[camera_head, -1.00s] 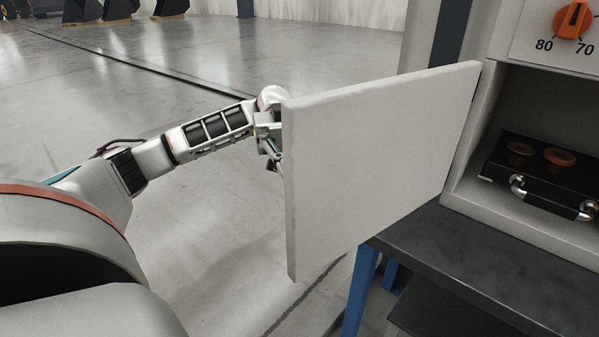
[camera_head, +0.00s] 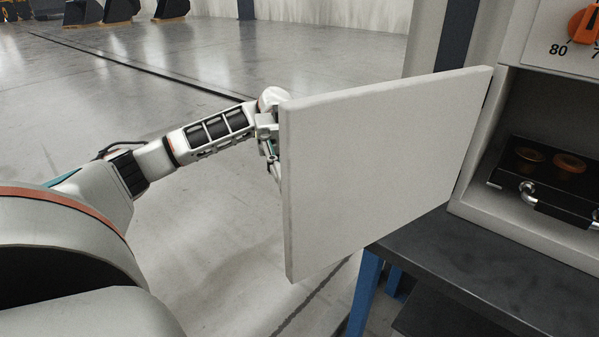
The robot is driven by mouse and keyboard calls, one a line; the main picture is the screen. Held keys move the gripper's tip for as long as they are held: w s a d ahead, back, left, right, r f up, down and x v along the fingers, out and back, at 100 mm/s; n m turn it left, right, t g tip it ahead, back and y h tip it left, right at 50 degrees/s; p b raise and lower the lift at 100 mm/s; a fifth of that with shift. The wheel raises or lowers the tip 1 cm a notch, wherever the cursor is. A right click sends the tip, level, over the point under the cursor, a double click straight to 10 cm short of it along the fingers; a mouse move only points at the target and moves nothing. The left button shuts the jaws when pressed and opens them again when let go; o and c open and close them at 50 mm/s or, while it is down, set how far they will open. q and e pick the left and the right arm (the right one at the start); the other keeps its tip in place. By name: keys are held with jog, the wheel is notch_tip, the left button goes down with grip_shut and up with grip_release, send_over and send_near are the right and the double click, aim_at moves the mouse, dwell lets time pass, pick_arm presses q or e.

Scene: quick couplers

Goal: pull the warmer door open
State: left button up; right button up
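The warmer door (camera_head: 380,165) is a flat white panel, swung wide open on the left side of the warmer (camera_head: 485,190). Its inner face is toward me. My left gripper (camera_head: 274,165) is at the door's free left edge, partly behind the panel. The door hides most of its fingers and any handle on the outer face, so I cannot tell whether it grips anything. The warmer's inside is exposed. My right gripper is not in view.
A black tray (camera_head: 545,175) with copper-coloured round parts and a metal handle sits inside the warmer. An orange dial (camera_head: 585,25) is above. The warmer stands on a dark bench (camera_head: 450,260) with blue legs (camera_head: 362,290).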

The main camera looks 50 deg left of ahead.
pick_arm(q)
jog(key=shift+a, duration=0.1)
jog(key=v, duration=0.7)
jog(key=shift+w, duration=0.15)
jog(key=shift+a, duration=0.1)
dwell(0.6)
